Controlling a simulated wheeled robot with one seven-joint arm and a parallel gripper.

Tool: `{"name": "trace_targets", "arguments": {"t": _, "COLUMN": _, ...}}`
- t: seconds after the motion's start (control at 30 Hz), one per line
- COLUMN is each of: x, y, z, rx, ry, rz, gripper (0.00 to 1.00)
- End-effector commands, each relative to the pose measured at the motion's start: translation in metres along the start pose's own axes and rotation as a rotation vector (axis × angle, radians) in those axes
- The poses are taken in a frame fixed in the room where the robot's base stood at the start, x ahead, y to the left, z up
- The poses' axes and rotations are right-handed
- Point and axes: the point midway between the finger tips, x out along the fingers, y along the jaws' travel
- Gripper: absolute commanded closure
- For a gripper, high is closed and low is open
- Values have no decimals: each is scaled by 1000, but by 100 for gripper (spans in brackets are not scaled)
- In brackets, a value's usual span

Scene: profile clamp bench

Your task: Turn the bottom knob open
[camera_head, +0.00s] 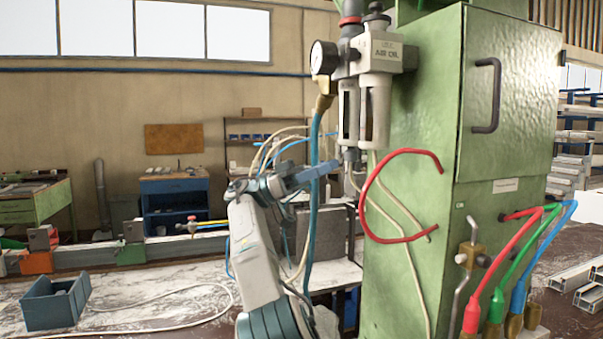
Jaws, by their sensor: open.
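An air filter and oiler unit is fixed to the left side of a green cabinet (411,200). It has a round gauge (323,57) and two bowls hanging down. A small dark knob (350,154) sits under the left bowl (348,110); I take it for the bottom knob. My gripper (335,166) is at the end of my grey-blue arm, close to the knob's left and slightly lower. The gripper is open, but its fingers are small and hard to make out. I cannot tell whether it touches the knob. The knob's turned position is not readable.
A blue hose (313,200) hangs from the gauge side, passing by my wrist. A red hose (375,185) loops out from the cabinet, with pale tubes beside it. A blue-grey bin (50,306) stands on the bench at left. Red, green and blue hoses (520,260) hang at right.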

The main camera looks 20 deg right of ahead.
Motion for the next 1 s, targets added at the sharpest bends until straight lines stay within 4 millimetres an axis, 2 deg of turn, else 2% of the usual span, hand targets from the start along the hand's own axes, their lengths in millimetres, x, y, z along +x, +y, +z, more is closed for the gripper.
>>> {"name": "trace_targets", "arguments": {"t": 0.2, "x": -32, "y": 0, "z": -2, "rx": 2, "ry": 4, "rz": -2, "gripper": 53}}
{"name": "trace_targets", "arguments": {"t": 0.7, "x": -53, "y": 0, "z": -1, "rx": 0, "ry": -1, "rz": 4, "gripper": 53}}
{"name": "trace_targets", "arguments": {"t": 1.0, "x": -56, "y": 0, "z": 0, "rx": -1, "ry": 0, "rz": 1, "gripper": 53}}
